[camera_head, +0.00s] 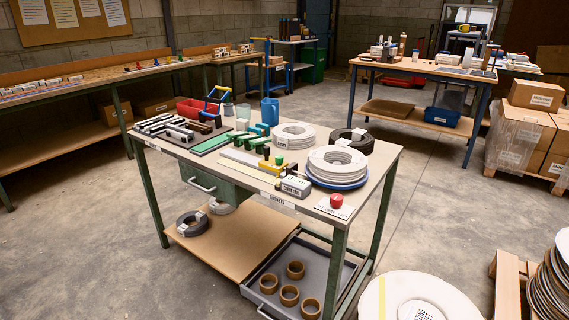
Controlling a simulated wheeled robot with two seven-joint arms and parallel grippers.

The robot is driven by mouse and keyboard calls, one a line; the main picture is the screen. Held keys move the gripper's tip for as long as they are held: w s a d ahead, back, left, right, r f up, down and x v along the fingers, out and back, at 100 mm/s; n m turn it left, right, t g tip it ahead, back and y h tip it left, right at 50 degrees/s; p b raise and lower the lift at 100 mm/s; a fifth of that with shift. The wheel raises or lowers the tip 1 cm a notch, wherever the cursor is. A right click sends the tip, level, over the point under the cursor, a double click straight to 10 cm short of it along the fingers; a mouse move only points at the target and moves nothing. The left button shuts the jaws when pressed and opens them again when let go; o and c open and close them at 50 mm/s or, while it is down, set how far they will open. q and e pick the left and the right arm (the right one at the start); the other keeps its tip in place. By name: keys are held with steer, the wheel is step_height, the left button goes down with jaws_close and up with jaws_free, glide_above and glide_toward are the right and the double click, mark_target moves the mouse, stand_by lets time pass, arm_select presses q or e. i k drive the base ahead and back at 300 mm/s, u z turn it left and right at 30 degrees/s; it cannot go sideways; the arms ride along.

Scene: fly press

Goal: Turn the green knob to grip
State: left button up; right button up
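I cannot clearly make out a green knob set to a grip position. A small green piece (279,160) sits beside black and yellow parts on the middle workbench (384,160); it is too small to tell whether it is a knob. A red round button or knob (336,200) sits on a white plate at the workbench's near right corner. Neither of my grippers is in view.
White rings (338,163) are stacked on a blue plate on the workbench. A grey drawer (334,272) with brown rings stands open below. A disc stack (549,285) and pallet are at lower right. Boxes (537,95) stand at right. Floor (90,255) at left is clear.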

mark_target(279, 159)
steer(key=z, duration=0.7)
steer(key=i, duration=0.65)
steer(key=u, duration=1.7)
